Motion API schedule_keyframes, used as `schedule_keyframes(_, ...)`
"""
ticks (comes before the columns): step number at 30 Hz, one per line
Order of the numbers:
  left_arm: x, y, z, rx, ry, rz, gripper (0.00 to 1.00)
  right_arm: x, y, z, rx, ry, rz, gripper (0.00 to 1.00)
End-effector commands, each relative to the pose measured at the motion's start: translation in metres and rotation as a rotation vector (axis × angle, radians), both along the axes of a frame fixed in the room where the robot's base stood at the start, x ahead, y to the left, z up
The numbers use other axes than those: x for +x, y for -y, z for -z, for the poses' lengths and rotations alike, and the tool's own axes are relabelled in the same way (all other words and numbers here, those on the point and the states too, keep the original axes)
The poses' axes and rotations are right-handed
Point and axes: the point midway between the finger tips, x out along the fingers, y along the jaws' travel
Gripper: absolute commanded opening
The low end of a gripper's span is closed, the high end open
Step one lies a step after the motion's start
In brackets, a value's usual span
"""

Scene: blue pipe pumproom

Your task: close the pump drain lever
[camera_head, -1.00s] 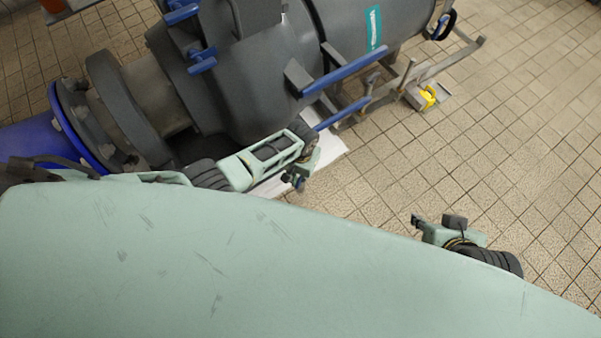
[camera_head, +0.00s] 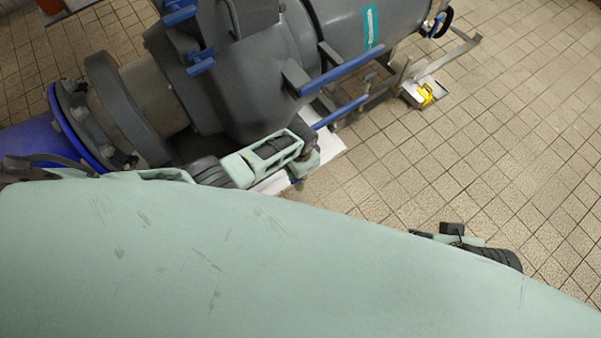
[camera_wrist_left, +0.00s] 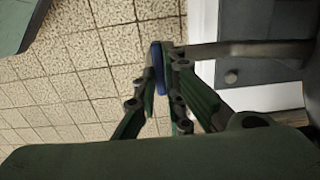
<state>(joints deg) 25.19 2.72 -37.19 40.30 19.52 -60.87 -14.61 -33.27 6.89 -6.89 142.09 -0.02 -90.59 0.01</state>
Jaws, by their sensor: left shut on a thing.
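The drain lever shows in the left wrist view as a narrow blue handle (camera_wrist_left: 159,68) beside a grey bar that runs off to the right. My left gripper (camera_wrist_left: 161,66) is shut on this handle, with a finger on each side of it. In the head view my left gripper (camera_head: 299,181) is low beside the pump (camera_head: 235,90), mostly hidden under its own wrist, and the lever cannot be made out there. My right gripper (camera_head: 437,234) is partly hidden behind my body, over open floor and away from the pump; its opening is unclear.
Two blue bars (camera_head: 342,70) stick out from the pump's frame close to my left wrist. A white plinth (camera_head: 325,155) lies under the pump. A yellow item (camera_head: 426,95) sits near the frame's far end. The tiled floor (camera_head: 500,130) at right is clear.

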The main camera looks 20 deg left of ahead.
Motion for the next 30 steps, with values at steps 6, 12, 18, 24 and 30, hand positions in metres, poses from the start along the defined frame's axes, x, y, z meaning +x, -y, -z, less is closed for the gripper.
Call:
schedule_keyframes(6,-0.0016,0.0009,0.0007,0.0,-0.003,0.009,0.0,0.0,-0.0001,0.0001,0.0,0.0,0.0,0.28)
schedule_keyframes(12,-0.0016,0.0009,0.0007,0.0,-0.003,0.009,0.13,0.0001,-0.0001,0.0001,0.0,0.001,0.0,0.28)
schedule_keyframes(18,-0.0009,0.0005,0.0005,0.0,-0.001,0.007,0.28,0.0002,-0.0001,0.0,0.0,0.001,0.0,0.28)
schedule_keyframes(24,-0.0003,0.0003,0.0002,0.0,0.0,0.006,0.28,0.0002,0.0,0.0,0.0,0.001,0.0,0.28)
schedule_keyframes(30,0.0001,0.0003,-0.0038,-0.001,0.001,0.006,0.28,0.0015,-0.0001,-0.0007,0.001,0.004,0.001,0.28)
